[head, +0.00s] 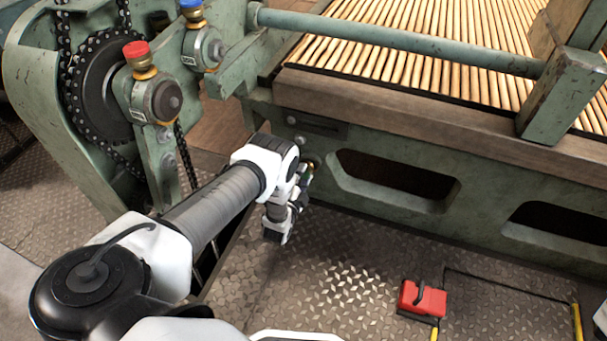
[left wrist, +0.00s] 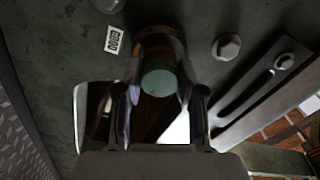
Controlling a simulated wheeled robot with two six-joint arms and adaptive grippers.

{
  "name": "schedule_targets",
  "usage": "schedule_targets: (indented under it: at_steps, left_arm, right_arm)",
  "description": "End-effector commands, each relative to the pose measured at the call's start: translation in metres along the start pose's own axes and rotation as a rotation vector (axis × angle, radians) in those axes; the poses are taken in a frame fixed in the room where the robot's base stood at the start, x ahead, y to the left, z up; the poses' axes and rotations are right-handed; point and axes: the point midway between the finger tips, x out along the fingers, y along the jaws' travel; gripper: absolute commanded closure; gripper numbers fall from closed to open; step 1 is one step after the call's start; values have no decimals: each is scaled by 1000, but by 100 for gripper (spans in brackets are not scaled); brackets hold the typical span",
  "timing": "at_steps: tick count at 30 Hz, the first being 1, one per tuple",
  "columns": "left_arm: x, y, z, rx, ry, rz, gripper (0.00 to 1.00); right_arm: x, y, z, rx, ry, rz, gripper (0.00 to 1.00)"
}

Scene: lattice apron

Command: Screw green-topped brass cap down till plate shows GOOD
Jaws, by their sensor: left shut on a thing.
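The green-topped brass cap (left wrist: 158,83) shows end-on in the left wrist view, in a round fitting on the machine's green side. My left gripper (left wrist: 160,100) is shut on it, one finger on each side. In the head view my left gripper (head: 304,182) is against the machine's side, and the wrist mostly hides the cap. A small white plate (left wrist: 113,40) with dark characters is beside the cap, turned sideways; I cannot read it surely. My right gripper is not in view.
A red-topped brass cap (head: 136,54) and a blue-topped one (head: 191,12) stand on the green machine, near a chain sprocket (head: 98,80). Bolt heads (left wrist: 227,46) and a slotted bar flank the held cap. A red block (head: 422,299) lies on the metal floor.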

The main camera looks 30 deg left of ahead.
Motion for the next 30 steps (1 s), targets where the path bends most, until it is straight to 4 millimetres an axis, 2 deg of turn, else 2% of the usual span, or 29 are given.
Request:
schedule_targets:
  at_steps: [14, 15, 16, 26, 30]
  left_arm:
    - [1, 0, 0, 14, 1, -1, 96]
    - [1, 0, 0, 14, 1, -1, 47]
    - [1, 0, 0, 14, 1, -1, 37]
    - [-1, 0, 0, 13, 0, 1, 36]
    - [-17, 1, 0, 13, -1, 3, 36]
  right_arm:
    - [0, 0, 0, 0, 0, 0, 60]
    - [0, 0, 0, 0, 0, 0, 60]
    - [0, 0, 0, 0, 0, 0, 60]
    - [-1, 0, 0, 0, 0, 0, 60]
    - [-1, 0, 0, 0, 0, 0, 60]
